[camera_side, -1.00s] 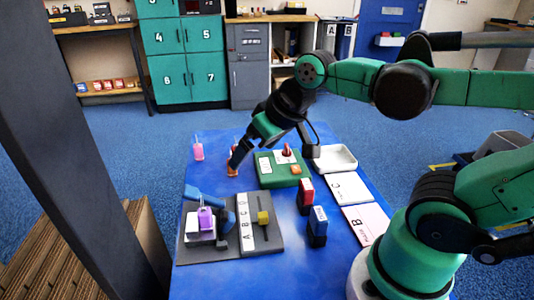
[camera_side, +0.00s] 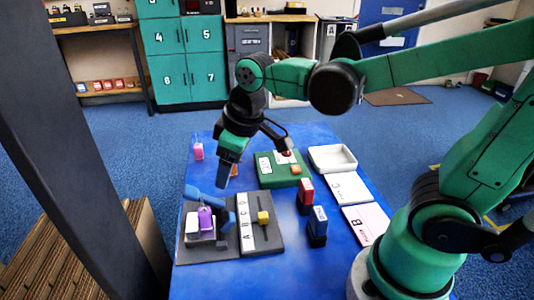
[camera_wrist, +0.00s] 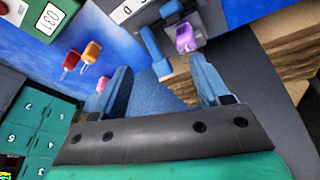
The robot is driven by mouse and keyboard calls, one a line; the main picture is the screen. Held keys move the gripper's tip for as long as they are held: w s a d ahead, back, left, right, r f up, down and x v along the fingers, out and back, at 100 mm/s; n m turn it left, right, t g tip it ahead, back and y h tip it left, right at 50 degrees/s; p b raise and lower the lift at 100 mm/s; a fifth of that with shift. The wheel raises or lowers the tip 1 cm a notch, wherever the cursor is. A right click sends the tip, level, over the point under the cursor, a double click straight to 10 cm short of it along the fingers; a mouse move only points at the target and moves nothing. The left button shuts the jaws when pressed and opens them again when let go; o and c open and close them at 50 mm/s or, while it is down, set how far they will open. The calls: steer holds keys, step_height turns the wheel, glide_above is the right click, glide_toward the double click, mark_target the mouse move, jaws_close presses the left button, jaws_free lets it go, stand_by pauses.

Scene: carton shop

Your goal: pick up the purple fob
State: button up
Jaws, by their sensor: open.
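The purple fob (camera_side: 205,220) sits on a white block in the blue-armed holder on the grey base (camera_side: 189,257) at the front left of the table. In the wrist view the purple fob (camera_wrist: 185,38) is beyond my fingertips, toward the top. My gripper (camera_side: 224,182) is above the table, behind and apart from the fob. In the wrist view my gripper (camera_wrist: 165,84) has its two blue fingers spread, with nothing between them.
A pink fob (camera_side: 197,152) lies at the back left. An orange fob (camera_wrist: 92,51) and a red one (camera_wrist: 70,61) show in the wrist view. A green board (camera_side: 266,183), a red stamp (camera_side: 305,192), a blue stamp (camera_side: 318,222) and a white tray (camera_side: 333,158) are to the right.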

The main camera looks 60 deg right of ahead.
mark_target(204, 211)
steer(key=w+a+f+n+g, duration=0.1)
steer(key=a+f+n, duration=0.1)
steer(key=w+a+f+n+g, duration=0.1)
steer(key=w+n+g, duration=0.1)
steer(key=shift+w+a+f, duration=0.2)
steer(key=shift+a+f, duration=0.15)
steer(key=shift+a, duration=0.05)
steer(key=shift+w+a+f+n+g, duration=0.1)
steer(key=shift+a+f+n+g, duration=0.15)
steer(key=shift+f+n+g, duration=0.2)
steer(key=shift+f, duration=2.75)
jaws_close()
